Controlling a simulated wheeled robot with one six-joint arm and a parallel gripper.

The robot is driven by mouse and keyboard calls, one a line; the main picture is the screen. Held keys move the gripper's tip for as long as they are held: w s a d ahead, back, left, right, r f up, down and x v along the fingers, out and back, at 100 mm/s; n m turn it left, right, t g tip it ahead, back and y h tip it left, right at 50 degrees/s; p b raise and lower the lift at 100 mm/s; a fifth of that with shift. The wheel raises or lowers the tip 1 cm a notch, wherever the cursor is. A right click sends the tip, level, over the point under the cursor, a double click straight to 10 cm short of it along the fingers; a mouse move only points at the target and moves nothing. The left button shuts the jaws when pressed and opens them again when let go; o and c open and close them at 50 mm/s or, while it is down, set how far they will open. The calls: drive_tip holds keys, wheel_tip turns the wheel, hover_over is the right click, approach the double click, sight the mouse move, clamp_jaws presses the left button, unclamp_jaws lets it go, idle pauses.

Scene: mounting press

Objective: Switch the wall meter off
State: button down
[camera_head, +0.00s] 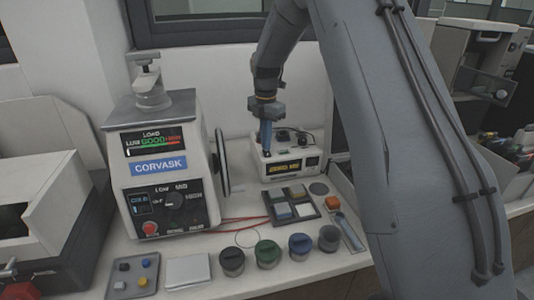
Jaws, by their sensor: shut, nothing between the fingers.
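A small off-white box with a dark display and yellow lettering, which looks like the wall meter (290,167), stands at the back of the bench by the wall. Dark and red parts sit on its top. My gripper (267,149) is shut and empty, with its blue fingers pointing down at the left top of the box. I cannot tell whether the fingertips touch the box. Whatever lies behind the fingers there is hidden, and the switch position cannot be made out.
A large CORVASK press (163,195) with a dial stands left of the meter. Red wires cross the bench. My arm covers the right middle.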

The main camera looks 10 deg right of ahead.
drive_tip(key=shift+f, duration=0.4)
wheel_tip(320, 180, up, 7)
drive_tip(key=p, duration=0.3)
idle(0.8)
drive_tip(key=s+f+m+b, duration=0.1)
drive_tip(key=s+f+m, duration=0.1)
drive_tip(key=s+m, duration=0.6)
drive_tip(key=s+f+m+t+b, duration=0.1)
drive_tip(key=s+f+m, duration=0.1)
drive_tip(key=s+m, duration=0.6)
drive_tip(key=s+f+m+b, duration=0.1)
drive_tip(key=s+f+m, duration=0.2)
drive_tip(key=s+m, duration=0.5)
drive_tip(key=shift+s+f+b, duration=0.1)
drive_tip(key=shift+s+b, duration=0.25)
drive_tip(key=shift+s, duration=4.2)
